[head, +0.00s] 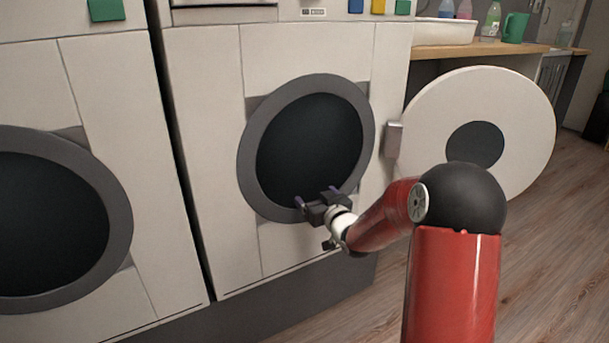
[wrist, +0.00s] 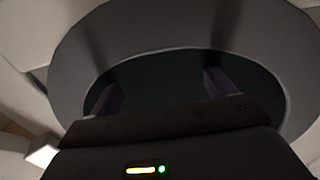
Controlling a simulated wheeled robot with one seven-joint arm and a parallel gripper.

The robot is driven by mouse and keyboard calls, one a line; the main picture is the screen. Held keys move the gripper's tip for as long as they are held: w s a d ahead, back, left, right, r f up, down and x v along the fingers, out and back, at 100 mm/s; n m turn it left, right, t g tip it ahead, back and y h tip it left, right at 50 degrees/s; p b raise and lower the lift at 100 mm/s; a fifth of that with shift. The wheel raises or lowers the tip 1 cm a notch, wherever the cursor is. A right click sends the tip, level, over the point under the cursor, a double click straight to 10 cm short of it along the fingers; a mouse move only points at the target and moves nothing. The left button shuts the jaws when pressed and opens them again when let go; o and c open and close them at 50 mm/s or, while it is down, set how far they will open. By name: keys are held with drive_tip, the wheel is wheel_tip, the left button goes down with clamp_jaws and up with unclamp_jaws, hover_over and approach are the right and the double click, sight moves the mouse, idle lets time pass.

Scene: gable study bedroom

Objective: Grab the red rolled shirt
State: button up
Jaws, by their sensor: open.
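I see no red rolled shirt in either view. The dark round opening (head: 310,140) of the right-hand machine has a grey ring (head: 248,165) around it, and its inside is too dark to make out. My gripper (head: 316,195) is open, with its fingers at the lower edge of this opening and pointing towards it. In the wrist view my gripper (wrist: 160,90) shows two purplish fingers spread apart against the dark opening (wrist: 160,68). Nothing shows between them.
The round white door (head: 530,120) stands swung open to the right of the opening. A second machine (head: 95,90) with a dark round front is at left. A wooden counter (head: 490,48) at back right holds a white basin (head: 445,32) and a green jug (head: 514,28). Wooden floor (head: 550,250) is clear at right.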

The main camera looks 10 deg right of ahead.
sight(303, 188)
drive_tip(key=x, duration=0.3)
drive_tip(key=a+x, duration=0.1)
drive_tip(key=x, duration=0.3)
drive_tip(key=shift+s+f, duration=0.15)
drive_tip(key=shift+s, duration=0.05)
drive_tip(key=shift+c, duration=0.3)
drive_tip(key=c, duration=1.1)
